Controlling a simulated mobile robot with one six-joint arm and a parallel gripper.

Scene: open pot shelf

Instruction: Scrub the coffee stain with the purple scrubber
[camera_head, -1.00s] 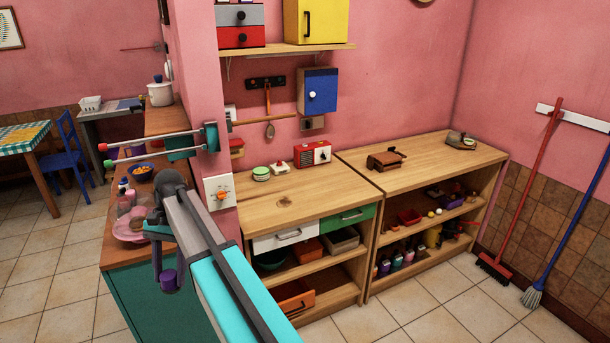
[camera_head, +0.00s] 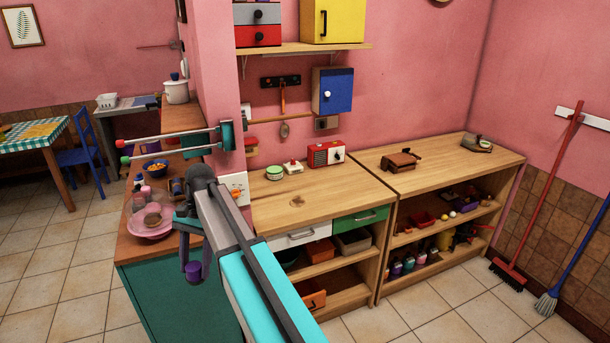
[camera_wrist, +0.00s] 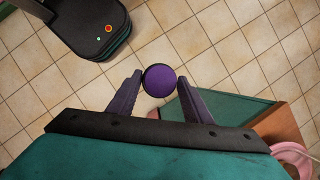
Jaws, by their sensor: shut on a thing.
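My gripper (camera_wrist: 160,82) is shut on the purple scrubber (camera_wrist: 160,80), a round purple piece between the fingertips in the wrist view. In the head view the scrubber (camera_head: 193,271) hangs below my gripper (camera_head: 192,262), in front of the teal cabinet and clear of any surface. The coffee stain (camera_head: 297,201) appears as a brown blotch on the wooden counter (camera_head: 345,195), above the white drawer. My gripper is to the left of the stain and apart from it.
A red radio (camera_head: 326,153), a green-topped round item (camera_head: 275,173) and a small white-and-red item (camera_head: 293,167) stand behind the stain. A pink bowl (camera_head: 148,232) sits on the left counter. A wall end with a switch plate (camera_head: 236,189) stands between the counters. Tiled floor is open in front.

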